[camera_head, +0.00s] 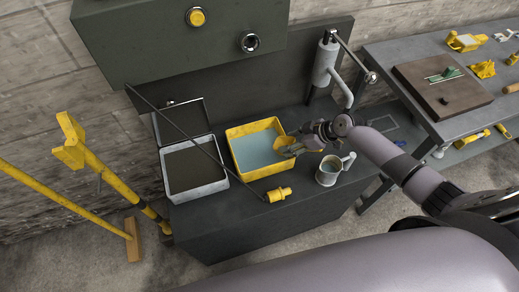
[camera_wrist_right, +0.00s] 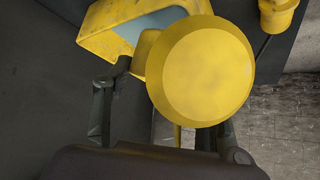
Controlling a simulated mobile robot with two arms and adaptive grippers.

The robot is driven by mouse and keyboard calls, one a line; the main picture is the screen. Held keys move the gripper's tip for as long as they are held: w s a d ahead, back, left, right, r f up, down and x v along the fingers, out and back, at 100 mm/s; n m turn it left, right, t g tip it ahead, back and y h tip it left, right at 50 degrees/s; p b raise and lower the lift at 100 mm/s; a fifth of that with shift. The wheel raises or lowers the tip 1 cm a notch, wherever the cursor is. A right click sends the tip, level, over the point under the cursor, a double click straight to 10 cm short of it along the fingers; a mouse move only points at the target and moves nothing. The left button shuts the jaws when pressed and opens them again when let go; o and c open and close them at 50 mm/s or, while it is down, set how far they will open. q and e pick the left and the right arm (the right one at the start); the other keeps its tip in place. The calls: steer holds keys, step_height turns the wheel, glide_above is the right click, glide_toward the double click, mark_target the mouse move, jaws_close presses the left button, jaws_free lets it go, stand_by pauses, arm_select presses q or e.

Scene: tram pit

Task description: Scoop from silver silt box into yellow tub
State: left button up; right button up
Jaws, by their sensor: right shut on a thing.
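The silver silt box (camera_head: 224,183) stands on the dark bench with its lid raised behind it, and it holds dark silt. The yellow tub (camera_head: 250,175) stands just right of it, with a flat blue-grey surface inside. My right gripper (camera_head: 304,143) is shut on a yellow scoop (camera_head: 284,142) at the tub's right rim. In the right wrist view the scoop's round yellow end (camera_wrist_right: 200,70) fills the middle, between the fingers (camera_wrist_right: 165,125), and hides part of the tub (camera_wrist_right: 100,25). I cannot tell whether the scoop holds anything. My left gripper is not in view.
A thin dark rod (camera_head: 180,128) slants across the silt box to a yellow fitting (camera_head: 279,194) at the bench's front. A grey mug (camera_head: 328,172) stands right of the tub, near my gripper. A cabinet (camera_head: 180,45) overhangs the bench; a second table (camera_head: 400,55) stands right.

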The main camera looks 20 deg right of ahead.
steer(key=shift+r+p, duration=2.55)
steer(key=shift+r, duration=1)
steer(key=shift+f+b, duration=0.2)
steer(key=shift+b, duration=0.1)
steer(key=shift+f+y+b, duration=0.15)
steer(key=shift+y+b, duration=0.15)
steer(key=shift+b, duration=0.6)
steer(key=t+y+b, duration=0.3)
steer(key=b, duration=1.1)
steer(key=shift+r+t+b, duration=0.2)
steer(key=shift+t+b, duration=0.1)
steer(key=shift+b, duration=0.15)
steer(key=shift+r, duration=0.1)
